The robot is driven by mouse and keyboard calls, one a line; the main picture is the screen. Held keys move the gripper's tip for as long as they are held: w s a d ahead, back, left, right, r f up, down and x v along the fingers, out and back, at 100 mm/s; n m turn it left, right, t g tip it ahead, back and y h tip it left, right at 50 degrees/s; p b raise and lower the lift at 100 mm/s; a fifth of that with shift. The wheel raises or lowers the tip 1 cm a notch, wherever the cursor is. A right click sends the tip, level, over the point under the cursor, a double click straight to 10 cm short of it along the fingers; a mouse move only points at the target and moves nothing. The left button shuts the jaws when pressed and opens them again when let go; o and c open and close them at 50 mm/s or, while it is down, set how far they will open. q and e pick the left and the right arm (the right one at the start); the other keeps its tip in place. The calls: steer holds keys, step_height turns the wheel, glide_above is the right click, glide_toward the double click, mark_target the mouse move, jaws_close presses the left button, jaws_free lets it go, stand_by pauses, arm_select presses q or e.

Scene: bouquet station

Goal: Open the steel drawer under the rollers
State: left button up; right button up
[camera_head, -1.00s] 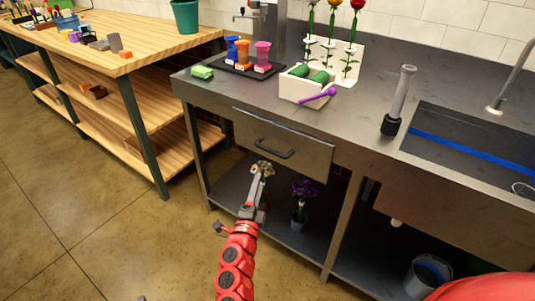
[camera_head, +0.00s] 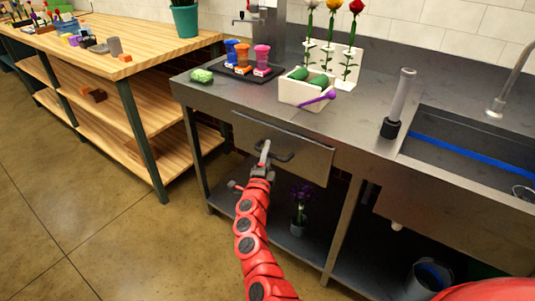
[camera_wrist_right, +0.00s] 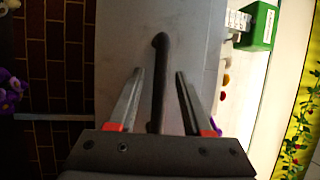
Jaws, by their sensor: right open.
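The steel drawer (camera_head: 308,155) is closed under the left part of the steel counter. Its dark bar handle (camera_head: 285,156) runs across the front. My right gripper (camera_head: 264,150) is at the handle's left part in the head view and hides some of it. In the right wrist view the handle (camera_wrist_right: 158,85) runs lengthwise between the two open fingers of my right gripper (camera_wrist_right: 160,73). A gap shows on each side of the bar, so the fingers are not closed on it. My left gripper is not in view.
A white holder (camera_head: 294,93) with green rolls and a purple tool stands on the counter above the drawer. A potted purple flower (camera_head: 299,205) stands on the shelf below. A wooden bench (camera_head: 150,60) is left. A sink (camera_head: 470,140) is right.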

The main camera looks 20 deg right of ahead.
jaws_close()
stand_by(1.4)
